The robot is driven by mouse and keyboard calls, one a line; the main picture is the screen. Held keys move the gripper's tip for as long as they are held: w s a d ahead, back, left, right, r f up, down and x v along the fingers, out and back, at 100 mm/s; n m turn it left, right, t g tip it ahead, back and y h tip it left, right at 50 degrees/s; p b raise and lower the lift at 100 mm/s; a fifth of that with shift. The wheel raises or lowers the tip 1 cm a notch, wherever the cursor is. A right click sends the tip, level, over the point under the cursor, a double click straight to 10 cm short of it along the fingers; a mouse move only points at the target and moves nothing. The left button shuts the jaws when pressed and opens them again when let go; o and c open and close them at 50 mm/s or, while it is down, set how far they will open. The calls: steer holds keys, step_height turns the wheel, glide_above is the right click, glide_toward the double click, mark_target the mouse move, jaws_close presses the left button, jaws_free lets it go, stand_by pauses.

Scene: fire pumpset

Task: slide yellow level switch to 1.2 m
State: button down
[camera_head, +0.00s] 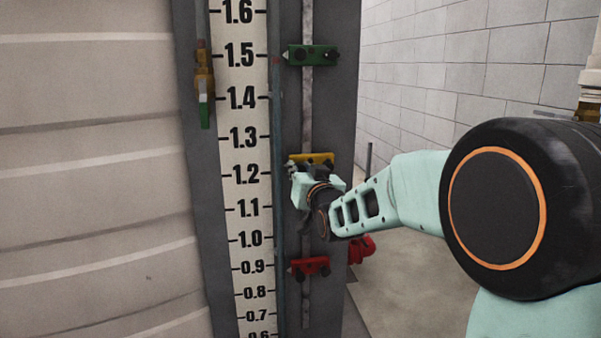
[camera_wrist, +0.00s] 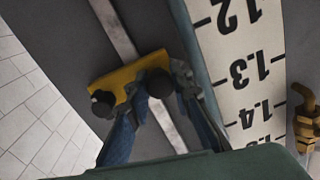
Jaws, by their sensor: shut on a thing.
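The yellow level switch (camera_head: 311,158) sits on a vertical rail right of the white level scale (camera_head: 247,155). Its pointer is a little above the 1.2 mark, between 1.2 and 1.3. In the wrist view the switch (camera_wrist: 128,76) appears as a yellow block with two black knobs, and the scale (camera_wrist: 235,50) is upside down. My gripper (camera_head: 306,176) is at the switch from below in the head view. In the wrist view my gripper (camera_wrist: 158,95) is shut on the switch at its knob nearer the scale. The fingers partly hide this contact.
A green level switch (camera_head: 312,55) is on the same rail near 1.5. A red one (camera_head: 310,267) is near 0.9, below my gripper. A blue-grey tube (camera_head: 278,220) runs between scale and rail. A brass valve with green handle (camera_head: 204,90) is left of the scale.

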step_height(320, 180, down, 3)
steer(key=shift+f+b, duration=0.1)
steer(key=shift+b, duration=1.15)
steer(key=c, duration=1.7)
jaws_free()
steer(key=shift+v, duration=3.8)
